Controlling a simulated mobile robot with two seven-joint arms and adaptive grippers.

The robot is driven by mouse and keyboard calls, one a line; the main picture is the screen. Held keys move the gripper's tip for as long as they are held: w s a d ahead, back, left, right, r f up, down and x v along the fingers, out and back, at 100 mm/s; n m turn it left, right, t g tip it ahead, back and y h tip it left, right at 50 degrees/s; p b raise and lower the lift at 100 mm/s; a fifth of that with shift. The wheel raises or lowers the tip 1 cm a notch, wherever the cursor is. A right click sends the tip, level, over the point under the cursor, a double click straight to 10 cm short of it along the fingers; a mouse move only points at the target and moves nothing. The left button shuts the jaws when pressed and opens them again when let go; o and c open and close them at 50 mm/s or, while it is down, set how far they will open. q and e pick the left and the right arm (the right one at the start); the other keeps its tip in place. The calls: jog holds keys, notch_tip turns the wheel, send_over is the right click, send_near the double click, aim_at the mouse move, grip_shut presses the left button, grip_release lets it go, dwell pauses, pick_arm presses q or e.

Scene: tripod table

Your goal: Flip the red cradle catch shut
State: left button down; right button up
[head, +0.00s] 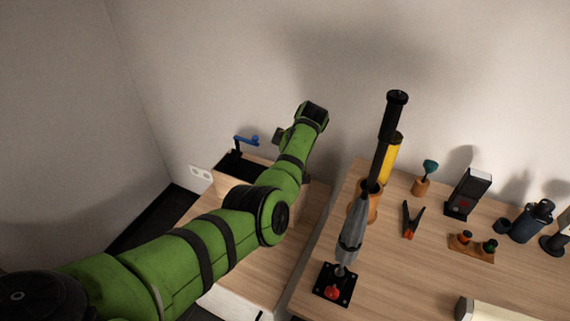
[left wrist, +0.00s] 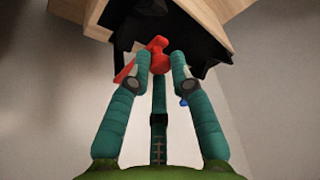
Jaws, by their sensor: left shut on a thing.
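In the left wrist view, the red cradle catch (left wrist: 158,46) shows against the black cradle (left wrist: 205,38). My left gripper (left wrist: 161,60) has its teal fingers closed on the catch's rounded red part, one finger on each side. A thin red piece (left wrist: 125,72) slants down to the left of it, beside the left finger. Whether the catch is fully closed cannot be told. In the head view my green left arm reaches up over the wooden box, and its gripper and the catch are hidden. My right gripper is in neither view.
A blue crank (head: 247,140) stands behind my left arm at the wooden box (head: 232,178). The wooden table (head: 385,290) on the right holds a tall black and yellow tube (head: 392,145), a grey tapered thing (head: 351,232) on a black plate, a black clamp (head: 411,219) and several small items.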

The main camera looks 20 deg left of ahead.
pick_arm(q)
jog(key=shift+w+a+r, duration=0.1)
jog(key=shift+w+r, duration=0.1)
jog(key=shift+r, duration=0.1)
jog(key=c, duration=1.1)
grip_release()
jog(key=shift+f, duration=0.15)
jog(key=shift+s, duration=0.1)
jog(key=v, duration=1.2)
jog(key=shift+s, duration=0.1)
